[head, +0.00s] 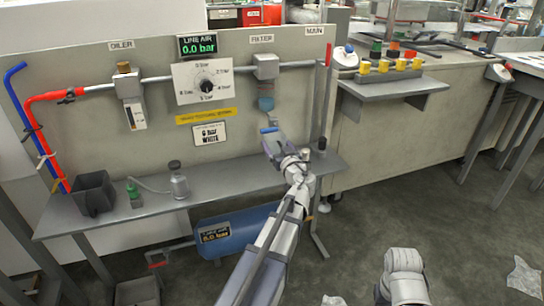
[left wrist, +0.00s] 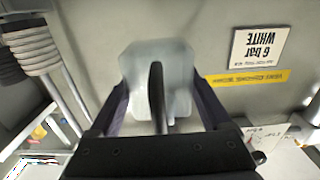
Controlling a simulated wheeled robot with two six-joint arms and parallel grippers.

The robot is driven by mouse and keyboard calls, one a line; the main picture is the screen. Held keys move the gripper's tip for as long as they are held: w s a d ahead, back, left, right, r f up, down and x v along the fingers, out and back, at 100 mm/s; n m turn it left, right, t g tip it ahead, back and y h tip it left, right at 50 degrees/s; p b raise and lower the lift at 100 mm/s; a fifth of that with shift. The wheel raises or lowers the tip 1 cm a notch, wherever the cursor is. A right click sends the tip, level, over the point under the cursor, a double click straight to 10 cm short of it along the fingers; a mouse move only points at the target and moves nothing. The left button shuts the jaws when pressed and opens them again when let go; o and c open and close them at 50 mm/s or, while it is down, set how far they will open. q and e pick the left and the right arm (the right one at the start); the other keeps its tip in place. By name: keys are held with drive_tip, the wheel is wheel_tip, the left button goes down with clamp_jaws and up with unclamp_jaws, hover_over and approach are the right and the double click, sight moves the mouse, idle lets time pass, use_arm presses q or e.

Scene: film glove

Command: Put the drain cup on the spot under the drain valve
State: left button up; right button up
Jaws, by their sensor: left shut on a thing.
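My left gripper (head: 271,138) is in front of the panel, below the filter (head: 266,66) and its blue bowl (head: 266,103). It is shut on a pale bluish cup, which I take for the drain cup (head: 269,130). In the left wrist view the cup (left wrist: 180,85) fills the gap between the fingers, with a dark upright strip in front of it. The cup is held above the shelf (head: 235,180), a little under the bowl. The drain valve is too small to make out, and I cannot make out the spot under it. My right gripper is out of view.
On the shelf stand a dark open bin (head: 93,193), a green bottle (head: 134,196) and a grey can with a spout (head: 178,182). A blue tank (head: 240,230) lies beneath. An oiler (head: 130,88) and a dial (head: 206,86) are on the panel. A side bench (head: 395,88) is at right.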

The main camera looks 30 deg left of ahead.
sight(272, 138)
use_arm(q)
drive_tip(key=x, duration=0.4)
drive_tip(key=shift+w, duration=0.15)
drive_tip(key=shift+s+d+f+b, duration=0.1)
drive_tip(key=shift+f+b, duration=0.4)
drive_tip(key=shift+s+d+f+b, duration=0.1)
drive_tip(key=shift+s+f+b, duration=0.05)
drive_tip(key=shift+f+b, duration=0.95)
wheel_tip(272, 138, down, 4)
drive_tip(key=b, duration=0.3)
drive_tip(key=shift+r, duration=0.25)
drive_tip(key=shift+a+f+b, duration=0.1)
drive_tip(key=shift+f+b, duration=0.2)
drive_tip(key=shift+b, duration=0.2)
drive_tip(key=shift+w+r, duration=0.1)
drive_tip(key=shift+r, duration=0.05)
